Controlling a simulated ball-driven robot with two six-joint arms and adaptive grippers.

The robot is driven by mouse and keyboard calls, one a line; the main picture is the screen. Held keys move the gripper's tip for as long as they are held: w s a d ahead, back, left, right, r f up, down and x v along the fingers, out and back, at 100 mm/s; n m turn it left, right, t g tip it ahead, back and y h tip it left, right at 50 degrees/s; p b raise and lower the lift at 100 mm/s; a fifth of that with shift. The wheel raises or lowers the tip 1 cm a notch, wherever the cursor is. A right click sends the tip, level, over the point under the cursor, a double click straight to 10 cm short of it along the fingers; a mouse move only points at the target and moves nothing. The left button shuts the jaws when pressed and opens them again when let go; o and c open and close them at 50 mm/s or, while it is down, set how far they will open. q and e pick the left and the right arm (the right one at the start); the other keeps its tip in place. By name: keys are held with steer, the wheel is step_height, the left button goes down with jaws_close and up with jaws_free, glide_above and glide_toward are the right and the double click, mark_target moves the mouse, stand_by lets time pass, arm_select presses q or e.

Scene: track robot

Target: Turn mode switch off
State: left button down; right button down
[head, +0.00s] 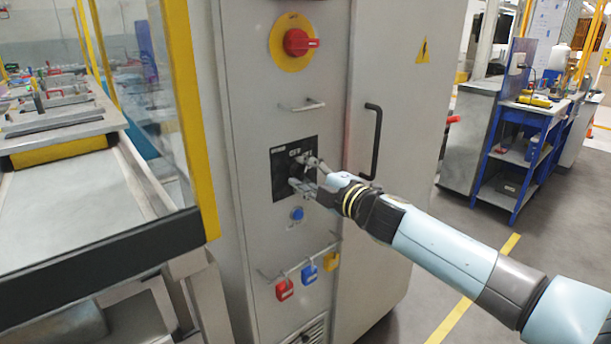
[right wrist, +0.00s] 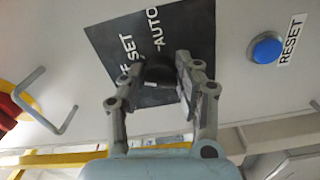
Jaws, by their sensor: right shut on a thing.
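The mode switch is a dark knob (right wrist: 159,72) on a black label plate (head: 279,178) on the grey cabinet front. The plate (right wrist: 118,40) shows SET, AUTO and a partly covered word in the right wrist view. My right gripper (head: 303,172) is at the plate, its two fingers on either side of the knob. The fingers (right wrist: 158,68) are shut on it in the right wrist view. The knob is mostly hidden by the fingers, and I cannot tell which word it points to. My left gripper is not in view.
A red rotary switch (head: 297,42) on a yellow disc sits above, with a small wire handle (head: 308,105) below it. A blue RESET button (head: 297,214) and hanging padlocks (head: 309,273) are below. A black door handle (head: 374,140) is on the right. A yellow-framed machine stands left.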

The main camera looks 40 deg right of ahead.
steer(key=shift+f+n, duration=0.1)
steer(key=shift+n, duration=1.9)
steer(key=c, duration=1.2)
jaws_free()
steer(key=shift+o, duration=1.3)
